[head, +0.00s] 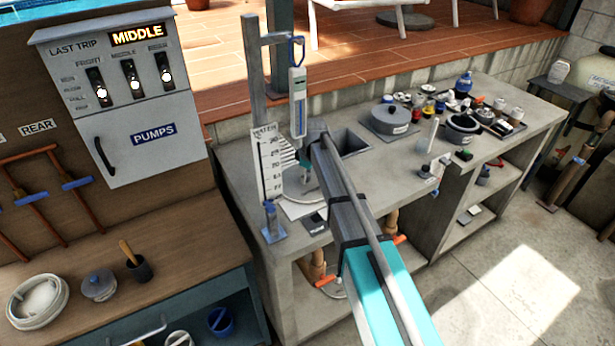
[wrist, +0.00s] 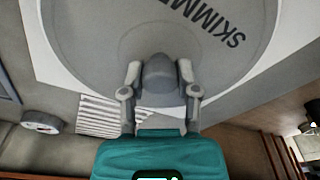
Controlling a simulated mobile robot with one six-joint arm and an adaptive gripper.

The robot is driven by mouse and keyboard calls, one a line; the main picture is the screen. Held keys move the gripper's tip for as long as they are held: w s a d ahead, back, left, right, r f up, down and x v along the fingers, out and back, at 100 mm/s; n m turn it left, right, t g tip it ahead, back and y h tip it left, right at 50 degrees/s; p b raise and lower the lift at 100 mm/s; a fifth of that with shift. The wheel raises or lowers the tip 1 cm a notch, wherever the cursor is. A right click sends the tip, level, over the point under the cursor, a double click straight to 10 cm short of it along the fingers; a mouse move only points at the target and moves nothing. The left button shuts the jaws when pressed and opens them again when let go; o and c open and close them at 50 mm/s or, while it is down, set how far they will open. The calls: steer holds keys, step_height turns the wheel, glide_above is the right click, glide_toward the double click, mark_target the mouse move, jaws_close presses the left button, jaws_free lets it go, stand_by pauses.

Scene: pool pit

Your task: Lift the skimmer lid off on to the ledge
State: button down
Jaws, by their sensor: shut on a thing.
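The skimmer lid (wrist: 90,40) is a round grey disc with dark "SKIMMER" lettering, filling the top of the wrist view. Its grey knob (wrist: 160,76) stands between the two fingers of my gripper (wrist: 160,88), which is shut on it. A white square surface (wrist: 262,85) shows around the lid's edge. In the head view my gripper (head: 305,165) is at the left part of the grey counter (head: 400,170), above a white square plate (head: 308,209). My arm and gripper hide much of the lid there. I cannot tell whether the lid is clear of its seat.
A post with a hanging gauge (head: 298,100) and a water-level scale (head: 268,165) stand close left of my gripper. A square opening (head: 352,141) lies just right.

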steer(key=shift+r+p, duration=4.65)
steer(key=shift+r, duration=0.15)
steer(key=shift+r, duration=0.1)
step_height(320, 180, up, 7)
steer(key=p, duration=0.7)
steer(key=shift+f, duration=0.2)
steer(key=shift+d, duration=0.15)
